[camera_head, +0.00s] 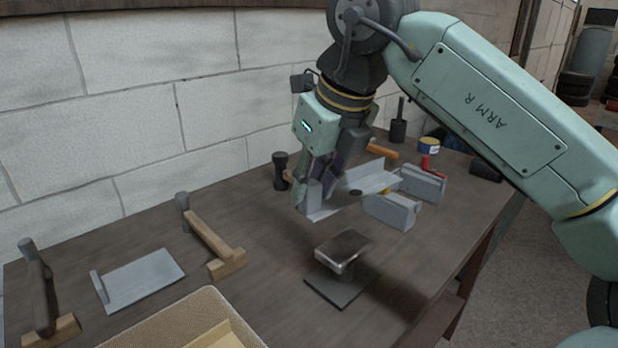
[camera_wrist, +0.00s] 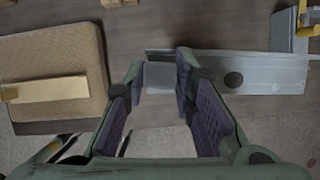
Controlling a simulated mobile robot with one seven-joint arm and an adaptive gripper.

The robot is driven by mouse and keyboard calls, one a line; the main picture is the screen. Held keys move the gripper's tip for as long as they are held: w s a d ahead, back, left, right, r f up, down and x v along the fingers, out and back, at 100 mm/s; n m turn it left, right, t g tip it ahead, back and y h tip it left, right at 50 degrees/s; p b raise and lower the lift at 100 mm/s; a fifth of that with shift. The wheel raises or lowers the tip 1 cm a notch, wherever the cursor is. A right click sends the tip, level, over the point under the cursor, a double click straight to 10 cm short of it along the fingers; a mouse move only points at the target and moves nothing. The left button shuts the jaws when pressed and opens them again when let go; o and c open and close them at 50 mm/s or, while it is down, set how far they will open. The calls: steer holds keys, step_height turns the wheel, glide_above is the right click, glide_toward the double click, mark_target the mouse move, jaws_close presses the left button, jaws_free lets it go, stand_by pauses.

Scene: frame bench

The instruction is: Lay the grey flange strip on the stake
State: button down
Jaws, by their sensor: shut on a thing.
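My gripper (camera_head: 314,190) is shut on the left end of the grey flange strip (camera_head: 340,202), at the far middle of the bench. In the wrist view, a grey square part sits between the fingertips (camera_wrist: 160,80), and the strip (camera_wrist: 265,72) runs off to the right with a dark round spot on it. I cannot tell whether the strip touches the bench. The stake (camera_head: 343,247) stands upright in the head view, nearer than the gripper and apart from the strip. It has a flat metal top and a dark square base. I cannot make it out in the wrist view.
Two grey blocks (camera_head: 392,211) (camera_head: 423,184) stand by the strip's right end. A flat grey plate with a lip (camera_head: 142,279) lies at left between wooden-handled hammers (camera_head: 208,238). A tan tray (camera_head: 183,317) holds a wooden piece at the front. Bare bench surrounds the stake.

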mark_target(315, 212)
steer(key=shift+f+b, duration=2.9)
steer(key=shift+f, duration=0.65)
steer(key=shift+f+b, duration=1.2)
steer(key=shift+f, duration=0.25)
steer(key=c, duration=1.2)
jaws_free()
steer(key=shift+c, duration=0.2)
